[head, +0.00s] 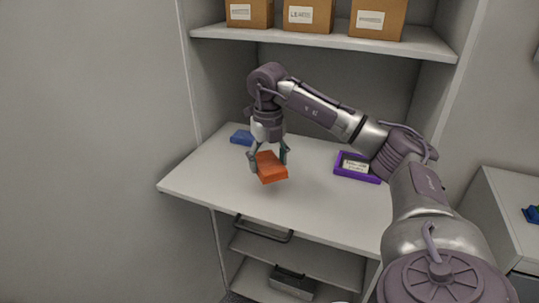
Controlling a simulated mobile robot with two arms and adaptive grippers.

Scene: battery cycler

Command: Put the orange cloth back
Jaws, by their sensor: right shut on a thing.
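The orange cloth (271,170) is a small folded block in the head view. My right gripper (268,158) is shut on it from above. The cloth is tilted and appears to be held just over the white worktop (215,185); I cannot tell whether its lower edge touches the surface. My left gripper is not in view.
A blue folded item (240,137) lies behind and left of the gripper. A purple tray (341,171) with a labelled item lies to the right, close to my right arm. Cardboard boxes (309,16) stand on the shelf above (340,41). The worktop's front left is clear.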

